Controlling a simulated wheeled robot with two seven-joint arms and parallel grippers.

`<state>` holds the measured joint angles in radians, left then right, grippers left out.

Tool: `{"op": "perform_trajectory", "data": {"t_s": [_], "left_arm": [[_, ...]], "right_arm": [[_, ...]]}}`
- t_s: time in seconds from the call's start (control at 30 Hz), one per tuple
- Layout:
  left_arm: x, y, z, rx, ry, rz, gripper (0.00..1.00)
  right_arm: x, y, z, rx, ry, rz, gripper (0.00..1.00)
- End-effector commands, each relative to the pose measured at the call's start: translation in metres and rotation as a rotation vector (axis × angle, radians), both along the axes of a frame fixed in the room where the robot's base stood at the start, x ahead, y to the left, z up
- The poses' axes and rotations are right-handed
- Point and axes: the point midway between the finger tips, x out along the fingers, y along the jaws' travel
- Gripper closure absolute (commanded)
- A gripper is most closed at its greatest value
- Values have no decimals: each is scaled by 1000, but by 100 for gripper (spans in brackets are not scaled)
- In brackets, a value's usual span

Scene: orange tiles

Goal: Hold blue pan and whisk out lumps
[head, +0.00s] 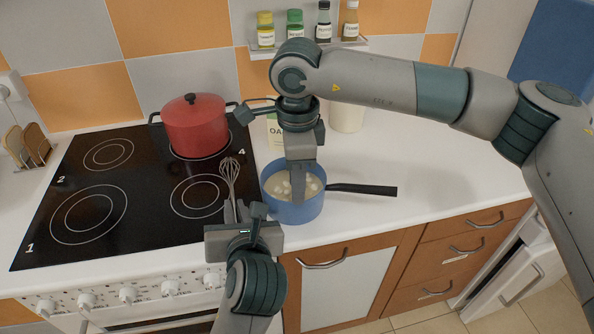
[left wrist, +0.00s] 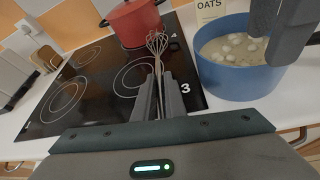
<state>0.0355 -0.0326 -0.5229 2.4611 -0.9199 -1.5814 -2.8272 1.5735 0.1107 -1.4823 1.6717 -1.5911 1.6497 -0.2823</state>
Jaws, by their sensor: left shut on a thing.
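The blue pan (head: 293,212) stands on the white counter just right of the hob, with its black handle pointing right. It holds a pale liquid with several whitish lumps, and it also shows in the left wrist view (left wrist: 240,82). My left gripper (head: 238,212) is shut on the whisk (head: 229,174), left of the pan. The whisk's wire head points up, above the hob's edge in the left wrist view (left wrist: 157,45). My right gripper (head: 299,185) reaches down over the pan, its fingers overlapping the pan's opening. Whether it grips the rim is unclear.
A red lidded pot (head: 195,128) stands at the back of the black hob (head: 140,185). An oats packet (head: 274,130) and a pale canister (head: 346,117) stand behind the pan. Bottles line a wall shelf (head: 372,45). The counter right of the pan handle is clear.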

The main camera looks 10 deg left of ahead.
Motion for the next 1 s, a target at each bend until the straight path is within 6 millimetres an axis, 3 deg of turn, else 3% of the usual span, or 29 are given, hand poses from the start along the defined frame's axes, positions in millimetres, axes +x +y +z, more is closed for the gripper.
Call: {"op": "perform_trajectory", "data": {"t_s": [0.3, 0.5, 1.0], "left_arm": [[0, 0, 0, 0, -1, 0, 100], [0, 0, 0, 0, -1, 0, 100], [0, 0, 0, 0, 0, 0, 100]], "right_arm": [[1, 0, -52, -1, 2, 0, 72], [2, 0, -74, 0, 1, 0, 72], [3, 1, -84, 0, 0, 0, 74]]}}
